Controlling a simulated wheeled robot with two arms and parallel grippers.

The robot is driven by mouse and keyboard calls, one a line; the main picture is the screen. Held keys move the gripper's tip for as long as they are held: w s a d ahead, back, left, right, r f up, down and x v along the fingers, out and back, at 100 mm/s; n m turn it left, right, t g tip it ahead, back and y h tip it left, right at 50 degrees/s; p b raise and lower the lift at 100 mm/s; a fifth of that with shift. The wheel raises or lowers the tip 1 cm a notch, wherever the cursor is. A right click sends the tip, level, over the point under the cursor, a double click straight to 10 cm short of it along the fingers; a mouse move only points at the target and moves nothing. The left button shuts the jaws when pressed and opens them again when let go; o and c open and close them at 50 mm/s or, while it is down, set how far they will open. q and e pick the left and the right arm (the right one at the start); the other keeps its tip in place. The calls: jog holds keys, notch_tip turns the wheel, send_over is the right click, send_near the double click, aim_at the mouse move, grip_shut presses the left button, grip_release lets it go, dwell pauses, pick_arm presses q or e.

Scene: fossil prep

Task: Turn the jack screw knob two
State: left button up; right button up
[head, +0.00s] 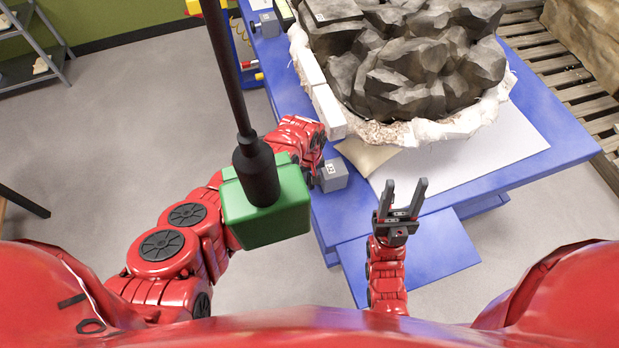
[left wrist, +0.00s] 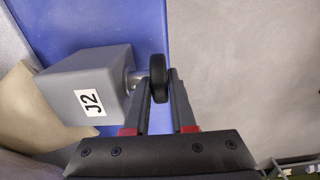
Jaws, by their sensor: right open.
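The grey jack block labelled J2 (left wrist: 85,80) fills the left of the left wrist view. Its short shaft ends in a black disc knob (left wrist: 158,72), seen nearly edge-on. My left gripper (left wrist: 159,88) has its two fingers on either side of the knob; I cannot tell whether they press on it. In the head view the grey block (head: 332,176) sits at the blue table's left edge, beside my left arm; the knob and left fingertips are hidden there. My right gripper (head: 402,200) is open and empty, above the table's front.
A large fossil rock (head: 410,75) in a white plaster jacket (head: 440,127) rests on the blue table (head: 550,150). Another grey block (head: 266,24) is further back. A green box (head: 265,215) with a black pole overlaps my left arm in view. Open floor lies left.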

pick_arm(q)
grip_shut()
jog(key=t+p, duration=0.1)
jog(key=p, duration=0.2)
jog(key=shift+s+r, duration=0.2)
jog(key=shift+d+f+t+y+p, duration=0.1)
jog(key=shift+f+t+y+p, duration=0.1)
jog(key=shift+t+y+p, duration=0.35)
jog(key=shift+s+f+t+b, duration=0.15)
jog(key=shift+f+t+b, duration=0.25)
jog(key=shift+t, duration=0.25)
jog(key=t+y+b, duration=0.1)
jog(key=t+b, duration=0.1)
jog(key=b, duration=0.3)
jog(key=shift+t+b, duration=0.3)
jog(key=shift+b, duration=0.05)
jog(key=shift+s+r+t+b, duration=0.15)
jog(key=shift+t+b, duration=0.15)
jog(key=shift+b, duration=0.4)
